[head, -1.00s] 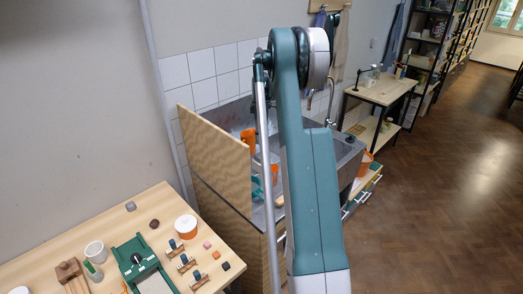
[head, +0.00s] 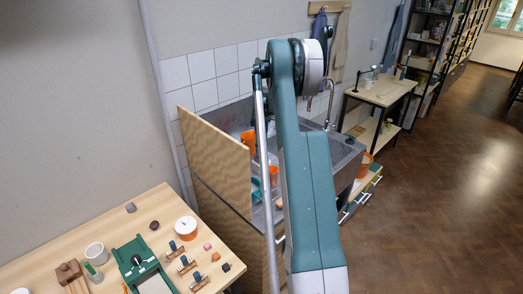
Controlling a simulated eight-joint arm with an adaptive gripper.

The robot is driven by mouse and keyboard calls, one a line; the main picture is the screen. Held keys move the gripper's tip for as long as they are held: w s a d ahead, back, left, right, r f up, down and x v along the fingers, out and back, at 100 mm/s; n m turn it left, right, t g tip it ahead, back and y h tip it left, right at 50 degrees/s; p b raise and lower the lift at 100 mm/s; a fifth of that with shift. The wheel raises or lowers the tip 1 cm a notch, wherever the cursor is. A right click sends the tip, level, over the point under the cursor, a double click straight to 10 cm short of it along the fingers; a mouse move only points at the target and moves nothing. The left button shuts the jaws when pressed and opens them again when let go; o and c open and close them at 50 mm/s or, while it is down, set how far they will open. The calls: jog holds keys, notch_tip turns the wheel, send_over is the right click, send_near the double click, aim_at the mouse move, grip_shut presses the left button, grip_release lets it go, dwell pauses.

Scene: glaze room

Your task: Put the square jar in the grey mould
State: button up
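My gripper is not in view; only links of my arm show, rising through the middle of the head view. I cannot make out a square jar or a grey mould for certain. A small grey piece (head: 131,207) lies near the back edge of the wooden table (head: 60,236), but it is too small to tell what it is. Part of the sink area is hidden behind my arm.
The table holds a green press-like device (head: 137,258), a white cup (head: 96,253), a round white tub (head: 186,227) and several small blocks. A wooden panel (head: 212,150) stands beside the sink (head: 345,150). Orange cups (head: 248,139) show there. Floor on the right is clear.

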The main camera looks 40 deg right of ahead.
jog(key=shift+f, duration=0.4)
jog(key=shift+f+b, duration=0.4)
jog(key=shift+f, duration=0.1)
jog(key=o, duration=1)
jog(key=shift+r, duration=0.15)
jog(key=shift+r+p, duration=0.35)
jog(key=shift+p, duration=0.1)
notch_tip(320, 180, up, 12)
jog(key=shift+b, duration=0.3)
